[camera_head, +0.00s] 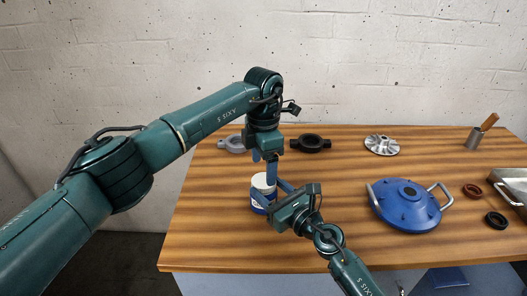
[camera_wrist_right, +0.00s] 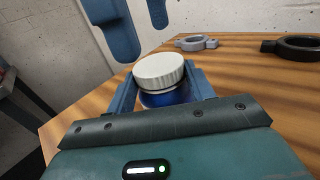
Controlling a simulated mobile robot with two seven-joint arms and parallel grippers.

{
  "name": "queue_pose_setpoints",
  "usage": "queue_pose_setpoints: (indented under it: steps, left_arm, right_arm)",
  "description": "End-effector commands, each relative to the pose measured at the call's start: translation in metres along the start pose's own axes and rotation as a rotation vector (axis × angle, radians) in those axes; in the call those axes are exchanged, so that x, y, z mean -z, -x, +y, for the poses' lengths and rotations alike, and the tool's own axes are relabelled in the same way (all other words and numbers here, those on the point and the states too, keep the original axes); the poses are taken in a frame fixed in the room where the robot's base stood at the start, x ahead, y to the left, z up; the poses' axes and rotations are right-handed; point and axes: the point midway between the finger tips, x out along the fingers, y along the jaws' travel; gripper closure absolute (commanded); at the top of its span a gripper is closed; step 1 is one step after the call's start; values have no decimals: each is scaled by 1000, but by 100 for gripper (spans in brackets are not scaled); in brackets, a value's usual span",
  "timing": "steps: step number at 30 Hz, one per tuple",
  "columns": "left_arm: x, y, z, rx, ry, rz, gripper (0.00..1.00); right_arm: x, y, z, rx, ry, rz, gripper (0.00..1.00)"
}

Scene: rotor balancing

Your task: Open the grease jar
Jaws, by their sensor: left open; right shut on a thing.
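The grease jar (camera_head: 258,201) is a blue jar with a white lid (camera_head: 262,183), standing upright on the wooden table. In the right wrist view, the ribbed white lid (camera_wrist_right: 158,70) sits on top of the blue jar body (camera_wrist_right: 170,97). My right gripper (camera_head: 266,196) is shut on the jar body, one finger on each side below the lid. My left gripper (camera_head: 264,170) points down over the lid from above; its open fingers (camera_wrist_right: 138,18) show above and behind the lid in the right wrist view.
A grey ring part (camera_head: 233,144) and a black ring part (camera_head: 311,143) lie behind the jar.

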Motion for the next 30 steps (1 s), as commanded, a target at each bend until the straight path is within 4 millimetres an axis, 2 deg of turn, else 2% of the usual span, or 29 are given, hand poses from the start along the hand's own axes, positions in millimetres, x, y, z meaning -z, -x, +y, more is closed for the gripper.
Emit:
queue_pose_setpoints:
  steps: [3,7,12,19,30]
  left_arm:
    - [0,-19,-1,3,1,1,28]
    - [0,-33,0,1,2,0,28]
    - [0,-40,0,0,2,-1,28]
    - [0,-41,0,0,2,-1,28]
    - [0,-40,0,0,2,-1,58]
  right_arm:
    - [5,1,-1,1,2,9,100]
    - [5,1,-1,1,2,9,100]
    - [5,1,-1,1,2,9,100]
    - [5,1,-1,1,1,9,100]
    - [5,1,0,1,1,10,100]
